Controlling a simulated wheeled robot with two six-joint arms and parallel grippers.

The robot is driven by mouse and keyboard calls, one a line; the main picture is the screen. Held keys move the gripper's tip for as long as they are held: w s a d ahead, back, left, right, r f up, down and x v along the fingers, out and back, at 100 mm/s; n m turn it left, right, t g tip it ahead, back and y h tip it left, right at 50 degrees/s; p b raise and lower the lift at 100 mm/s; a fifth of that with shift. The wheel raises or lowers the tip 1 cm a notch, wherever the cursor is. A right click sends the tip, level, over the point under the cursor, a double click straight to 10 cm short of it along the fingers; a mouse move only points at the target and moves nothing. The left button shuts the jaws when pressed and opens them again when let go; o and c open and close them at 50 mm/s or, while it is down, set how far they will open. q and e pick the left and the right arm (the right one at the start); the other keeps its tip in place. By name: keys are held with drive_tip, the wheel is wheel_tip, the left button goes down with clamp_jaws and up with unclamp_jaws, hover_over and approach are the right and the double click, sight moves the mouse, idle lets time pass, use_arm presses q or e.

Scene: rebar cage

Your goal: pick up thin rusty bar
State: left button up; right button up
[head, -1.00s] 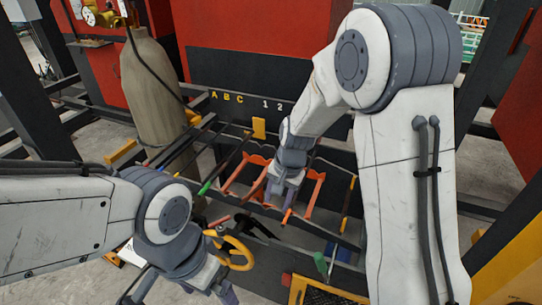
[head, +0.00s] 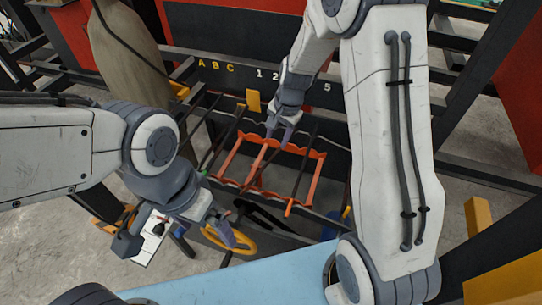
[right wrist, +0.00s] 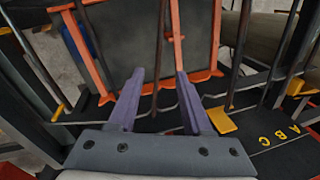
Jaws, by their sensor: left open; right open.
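Several thin dark-brown bars lie across an orange rack (head: 313,180); I cannot tell for certain which is the thin rusty bar. One rusty-brown bar (right wrist: 160,50) runs between the spread fingers of my right gripper (right wrist: 158,100) in the right wrist view, apart from both. In the head view my right gripper (head: 279,141) points down at the far side of the rack, open and empty. My left gripper (head: 222,232) is open and empty at lower left, near a yellow ring (head: 232,240). The contact between bars and rack is partly hidden by my right gripper.
A dark panel with letters and numbers (head: 215,66) stands behind the rack, with a yellow tab (head: 253,100) below it. Dark frame beams surround the rack. More bars lie to its left.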

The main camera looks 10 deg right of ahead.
sight(272, 157)
drive_tip(key=f+b, duration=0.4)
drive_tip(key=f, duration=0.1)
drive_tip(key=w+a+f+b, duration=0.1)
drive_tip(key=f+b, duration=0.1)
drive_tip(key=f, duration=0.1)
drive_tip(key=shift+f+b, duration=0.4)
drive_tip(key=shift+f, duration=0.1)
use_arm(q)
wheel_tip(272, 157, down, 8)
drive_tip(key=shift+r, duration=0.2)
use_arm(e)
drive_tip(key=shift+r, duration=0.1)
use_arm(q)
drive_tip(key=shift+a, duration=0.1)
use_arm(e)
clamp_jaws()
